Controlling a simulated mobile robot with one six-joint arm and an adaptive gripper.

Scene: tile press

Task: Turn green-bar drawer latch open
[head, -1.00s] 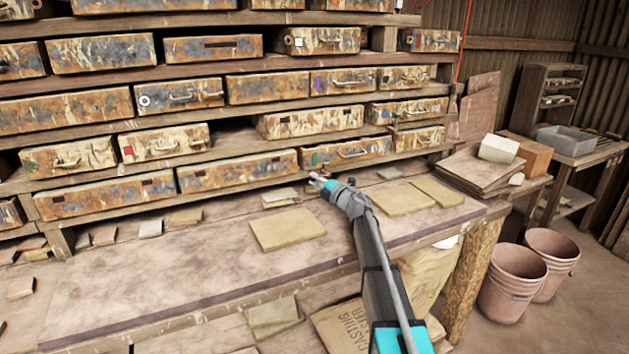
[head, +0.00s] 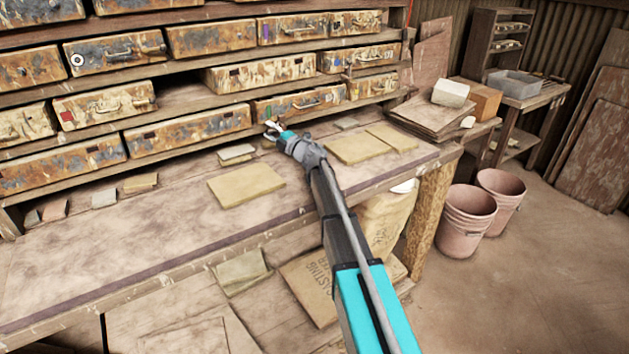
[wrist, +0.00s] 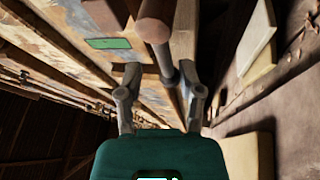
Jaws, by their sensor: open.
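The green-bar drawer (head: 300,105) is a rusty, paint-worn box front with a bail handle, low on the rack. Its green bar (wrist: 112,43) shows clearly in the wrist view. My gripper (head: 271,128) is at the drawer's lower left end, just above the bench. In the wrist view my gripper (wrist: 160,82) has its two fingers apart. A brown round-ended piece (wrist: 155,28) with a grey shaft stands just beyond and between the fingertips. I cannot tell whether it is the latch, or whether the fingers touch it.
Other rusty drawers (head: 188,130) fill the rack. Flat tan tiles (head: 246,183) lie on the bench (head: 130,240) below. Boards (head: 428,113) are stacked at the bench's right end. Two pink buckets (head: 466,220) stand on the floor to the right.

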